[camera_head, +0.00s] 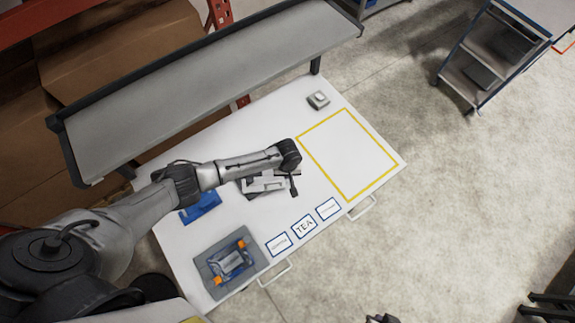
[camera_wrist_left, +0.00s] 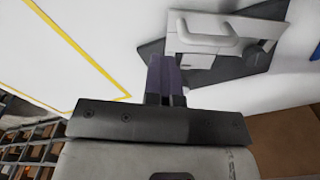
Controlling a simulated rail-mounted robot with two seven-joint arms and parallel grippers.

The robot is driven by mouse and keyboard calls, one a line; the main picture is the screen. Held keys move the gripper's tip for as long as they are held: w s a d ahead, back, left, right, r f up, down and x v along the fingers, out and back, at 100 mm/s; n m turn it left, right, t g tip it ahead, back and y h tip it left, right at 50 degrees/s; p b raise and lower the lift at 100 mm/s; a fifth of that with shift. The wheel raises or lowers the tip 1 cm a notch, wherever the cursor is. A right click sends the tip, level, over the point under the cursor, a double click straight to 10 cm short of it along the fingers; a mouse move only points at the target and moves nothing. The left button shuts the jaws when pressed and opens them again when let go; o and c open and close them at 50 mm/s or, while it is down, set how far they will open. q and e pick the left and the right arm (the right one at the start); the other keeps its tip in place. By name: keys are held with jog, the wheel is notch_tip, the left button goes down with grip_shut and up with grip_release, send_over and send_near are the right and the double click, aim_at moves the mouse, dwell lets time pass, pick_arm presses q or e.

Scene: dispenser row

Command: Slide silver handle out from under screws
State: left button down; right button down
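The silver handle (camera_wrist_left: 208,38) is a pale, flat piece with a raised grip bar. In the left wrist view it lies on a dark grey plate (camera_wrist_left: 233,66). In the head view the pale piece (camera_head: 262,184) lies mid-table, partly behind my left arm. My left gripper (camera_wrist_left: 160,62) has its dark fingers close together, at the left edge of the pale piece. It looks shut, and I see nothing held between the fingers. In the head view my left gripper (camera_head: 294,186) points down at the table. I cannot make out any screws. A dark fragment at the head view's bottom edge may be my right gripper.
A raised grey shelf (camera_head: 210,85) runs along the table's back. A yellow-outlined area (camera_head: 347,152) at the right is empty. A small grey device (camera_head: 318,99), a blue item (camera_head: 201,207), a grey tray (camera_head: 204,272) and labels, one reading TEA (camera_head: 304,226), are on the table.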

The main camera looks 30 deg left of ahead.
pick_arm(q)
jog(key=c, duration=1.4)
grip_release()
notch_tip(320, 180, up, 14)
jog(key=shift+f+b, duration=0.1)
jog(key=shift+b, duration=0.3)
